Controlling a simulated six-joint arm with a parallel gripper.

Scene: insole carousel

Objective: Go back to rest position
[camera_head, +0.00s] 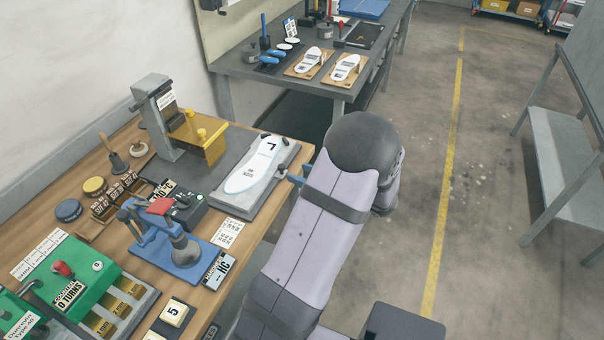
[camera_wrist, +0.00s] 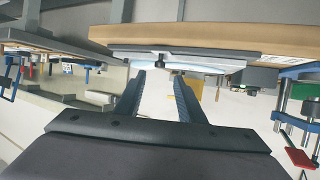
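My gripper (camera_wrist: 160,78) shows in the wrist view with its two dark fingers spread apart and nothing between them. It faces the edge of a grey plate (camera_wrist: 215,52) that has a small dark knob (camera_wrist: 160,64). In the head view my arm hides most of the gripper, which is beside the bench's right edge. A white insole marked L (camera_head: 255,168) lies flat on a grey plate (camera_head: 232,205) there. No object is seen held.
The wooden bench (camera_head: 200,290) carries a blue press (camera_head: 180,255), a green box (camera_head: 75,285) and a yellow-topped fixture (camera_head: 198,135). Behind stands a grey table (camera_head: 240,68) with two white insoles on boards. Floor (camera_head: 490,240) is clear to the right, before a grey rack (camera_head: 560,150).

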